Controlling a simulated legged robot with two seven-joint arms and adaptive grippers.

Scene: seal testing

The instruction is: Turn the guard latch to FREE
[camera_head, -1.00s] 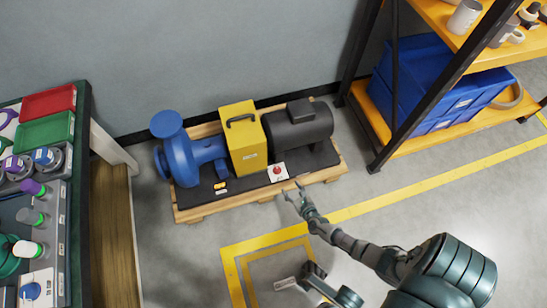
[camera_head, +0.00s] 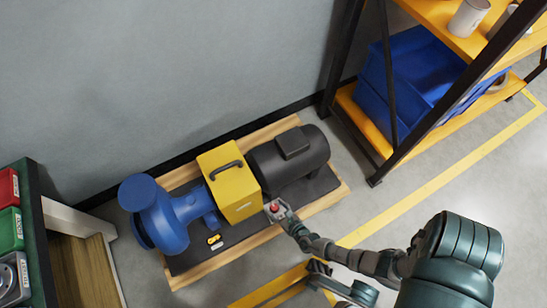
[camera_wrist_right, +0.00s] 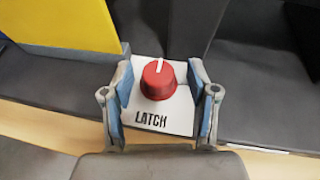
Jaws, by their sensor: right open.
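The guard latch is a red round knob (camera_wrist_right: 158,82) with a white line on top that points to the top of the right wrist view. It sits on a white plate (camera_wrist_right: 165,122) lettered LATCH; any FREE mark is not visible. In the head view the knob (camera_head: 274,207) shows at the front edge of the pump base. My right gripper (camera_wrist_right: 160,70) is open, with one blue-padded finger on each side of the knob and gaps between them. In the head view the right gripper (camera_head: 281,213) is at the plate.
A yellow guard box (camera_head: 233,185) stands close beside the latch, between the blue pump (camera_head: 160,215) and black motor (camera_head: 288,160). All stand on a wooden pallet (camera_head: 335,195). A shelf with a blue bin (camera_head: 420,75) stands at the right. Floor in front is partly open.

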